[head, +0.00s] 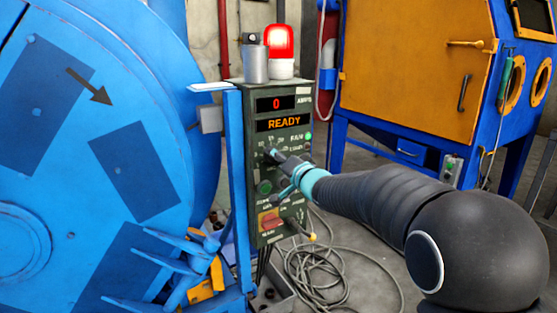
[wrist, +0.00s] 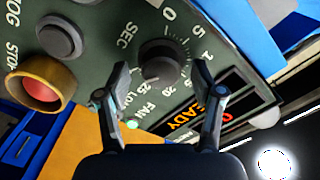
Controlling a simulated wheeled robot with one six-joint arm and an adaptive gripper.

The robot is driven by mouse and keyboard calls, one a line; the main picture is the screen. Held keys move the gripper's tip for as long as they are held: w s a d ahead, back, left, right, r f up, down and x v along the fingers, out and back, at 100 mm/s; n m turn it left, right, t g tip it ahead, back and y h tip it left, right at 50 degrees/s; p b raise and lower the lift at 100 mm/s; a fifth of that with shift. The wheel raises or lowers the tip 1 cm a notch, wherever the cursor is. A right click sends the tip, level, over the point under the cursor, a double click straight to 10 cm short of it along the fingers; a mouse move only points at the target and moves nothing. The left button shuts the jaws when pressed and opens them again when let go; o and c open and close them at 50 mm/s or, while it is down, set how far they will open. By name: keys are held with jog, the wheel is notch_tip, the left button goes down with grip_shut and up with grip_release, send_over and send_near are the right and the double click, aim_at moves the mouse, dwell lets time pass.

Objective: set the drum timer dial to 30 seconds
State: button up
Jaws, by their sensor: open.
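The timer dial (wrist: 160,62) is a dark round knob on the green control panel (wrist: 115,15). Its printed scale has numbers such as 0, 5 and 25, with SEC beside it. I cannot clearly read where its pointer stands. My gripper (wrist: 162,75) is open, with one finger on each side of the dial. I cannot tell whether either finger touches it. In the head view my gripper (head: 274,159) is at the face of the panel (head: 247,150), below the READY display (head: 284,123), and hides the dial there.
A red button with a yellow collar (wrist: 42,88) and a grey button (wrist: 60,38) sit beside the dial. A lit red beacon (head: 280,45) tops the panel. The blue drum (head: 75,190) stands left, an orange and blue cabinet (head: 410,75) right. Cables (head: 330,275) lie on the floor.

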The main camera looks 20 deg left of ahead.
jog(key=v, duration=1.2)
